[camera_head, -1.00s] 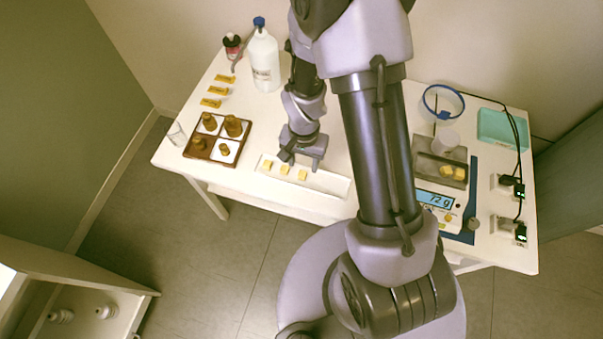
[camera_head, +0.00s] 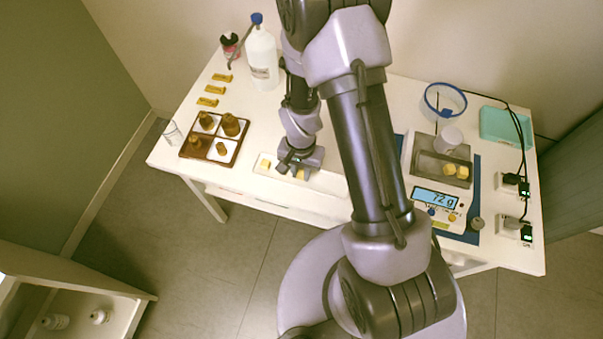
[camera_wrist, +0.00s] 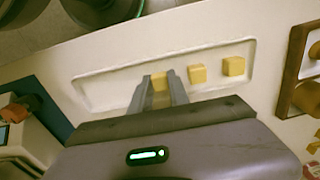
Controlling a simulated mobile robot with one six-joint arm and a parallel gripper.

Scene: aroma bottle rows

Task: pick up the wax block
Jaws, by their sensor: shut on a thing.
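The white tray (camera_wrist: 110,90) holds three yellow wax blocks in a row. In the wrist view, my gripper (camera_wrist: 159,80) has its two fingers on either side of the leftmost wax block (camera_wrist: 159,84) and is shut on it. The middle block (camera_wrist: 197,73) and the right block (camera_wrist: 233,66) lie free in the tray. In the head view, my gripper (camera_head: 292,172) is low over the tray (camera_head: 329,184), and one free block (camera_head: 265,163) shows left of it. The gripper partly covers the other blocks there.
A brown rack (camera_head: 188,151) with amber bottles stands left of the tray. A white bottle (camera_head: 262,60) stands behind. A glass beaker (camera_head: 171,134) is near the left edge.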

